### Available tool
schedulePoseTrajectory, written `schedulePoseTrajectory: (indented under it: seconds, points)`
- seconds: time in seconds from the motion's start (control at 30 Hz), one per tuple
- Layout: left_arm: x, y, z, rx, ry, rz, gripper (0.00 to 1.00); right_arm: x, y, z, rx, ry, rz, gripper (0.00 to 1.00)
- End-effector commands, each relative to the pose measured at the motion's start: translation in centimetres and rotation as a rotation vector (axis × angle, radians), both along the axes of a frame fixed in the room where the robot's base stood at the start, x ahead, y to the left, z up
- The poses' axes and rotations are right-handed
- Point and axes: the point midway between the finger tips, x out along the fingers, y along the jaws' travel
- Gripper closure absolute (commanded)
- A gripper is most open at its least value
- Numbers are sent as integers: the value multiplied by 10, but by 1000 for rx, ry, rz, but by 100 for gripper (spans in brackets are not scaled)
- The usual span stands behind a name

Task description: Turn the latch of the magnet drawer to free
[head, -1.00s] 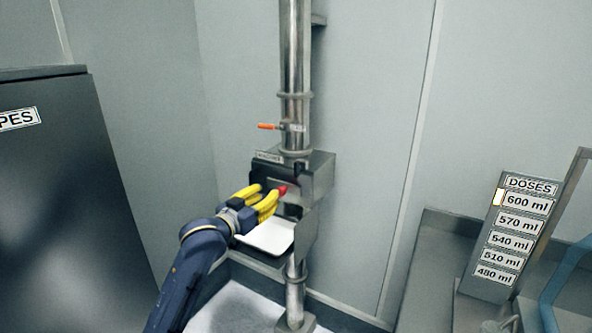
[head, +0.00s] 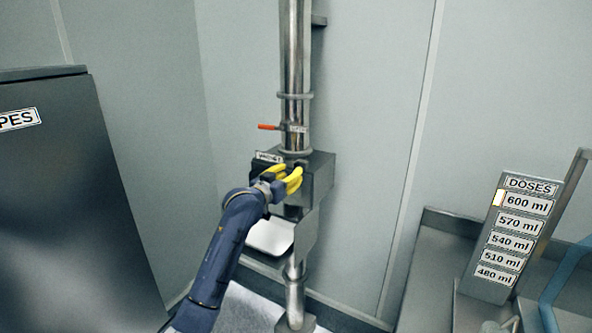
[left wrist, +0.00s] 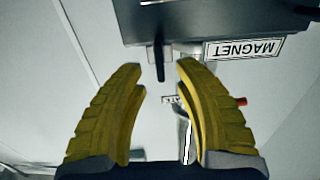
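The magnet drawer is in the steel housing (head: 318,180) on the vertical pipe, under a label (head: 268,157) that reads MAGNET, upside down, in the left wrist view (left wrist: 244,48). A dark, narrow lever (left wrist: 160,62), which looks like the latch, hangs off the housing in the left wrist view. My left gripper (head: 292,174) is in front of the housing, its yellow fingers apart. The lever shows between the fingertips in the left wrist view, with gaps on both sides. The fingers hide part of the drawer front in the head view. My right gripper is not in view.
A white tray (head: 270,237) is below the gripper. A dark cabinet (head: 70,210) stands at the left and a DOSES board (head: 512,240) at the right.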

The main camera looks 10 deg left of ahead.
Motion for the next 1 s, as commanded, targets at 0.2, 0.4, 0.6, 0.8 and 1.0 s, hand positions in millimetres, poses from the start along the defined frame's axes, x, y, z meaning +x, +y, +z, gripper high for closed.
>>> schedulePoseTrajectory:
  seconds: [0.2,0.4,0.6,0.8,1.0]
  points:
    - [24,-7,0,0,1,0,68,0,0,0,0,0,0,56]
    - [36,-11,0,1,1,0,68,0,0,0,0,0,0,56]
    - [39,-12,0,1,0,0,68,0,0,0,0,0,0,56]
    - [39,-12,0,1,0,0,68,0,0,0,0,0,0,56]
    - [39,-11,0,1,0,0,84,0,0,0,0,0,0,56]
